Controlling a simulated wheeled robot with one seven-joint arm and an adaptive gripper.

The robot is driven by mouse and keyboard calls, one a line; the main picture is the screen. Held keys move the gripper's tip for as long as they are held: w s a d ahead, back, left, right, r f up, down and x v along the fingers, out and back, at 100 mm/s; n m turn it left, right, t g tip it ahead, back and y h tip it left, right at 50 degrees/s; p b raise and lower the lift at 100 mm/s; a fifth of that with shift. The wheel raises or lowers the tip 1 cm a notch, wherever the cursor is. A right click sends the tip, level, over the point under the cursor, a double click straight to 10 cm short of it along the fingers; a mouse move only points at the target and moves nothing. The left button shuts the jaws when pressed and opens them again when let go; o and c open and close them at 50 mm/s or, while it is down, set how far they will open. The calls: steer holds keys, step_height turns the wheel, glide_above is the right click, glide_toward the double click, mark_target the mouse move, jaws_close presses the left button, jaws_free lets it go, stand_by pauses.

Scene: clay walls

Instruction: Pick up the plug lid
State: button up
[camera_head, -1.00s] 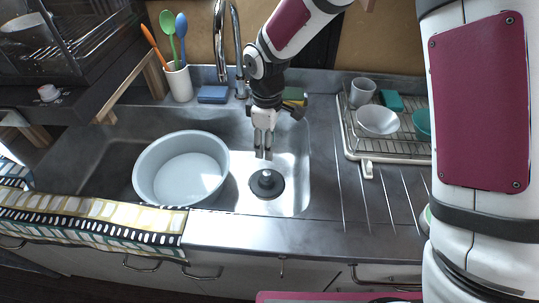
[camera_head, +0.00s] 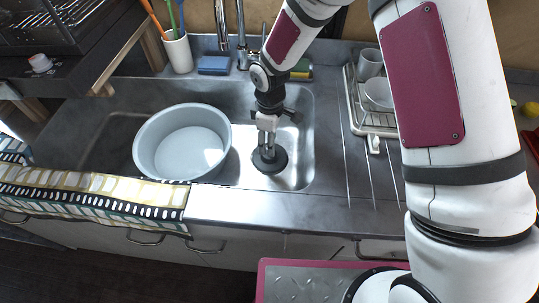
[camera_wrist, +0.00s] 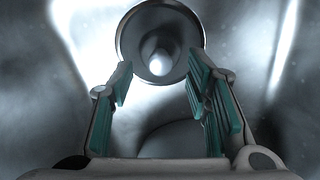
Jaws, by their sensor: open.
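The plug lid (camera_head: 270,168) is a dark round disc lying on the floor of the steel sink, right of the tub. My gripper (camera_head: 267,149) points down just above it, and its fingers overlap the lid's middle in the head view. In the wrist view the lid (camera_wrist: 139,38) is at the top centre, with a pale knob (camera_wrist: 159,61) in its middle. My gripper (camera_wrist: 160,75) is open there, with teal-padded fingers to the left and right of the knob. Whether the fingers touch the lid cannot be told.
A light blue tub (camera_head: 183,178) stands in the sink close left of my gripper. The faucet (camera_head: 241,40) rises behind the sink. A dish rack (camera_head: 373,126) with bowls stands to the right. A patterned cloth (camera_head: 85,205) hangs over the front edge at left.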

mark_target(266, 164)
step_height(266, 164, down, 4)
steer(key=shift+r, duration=0.25)
jaws_close()
steer(key=shift+r, duration=0.15)
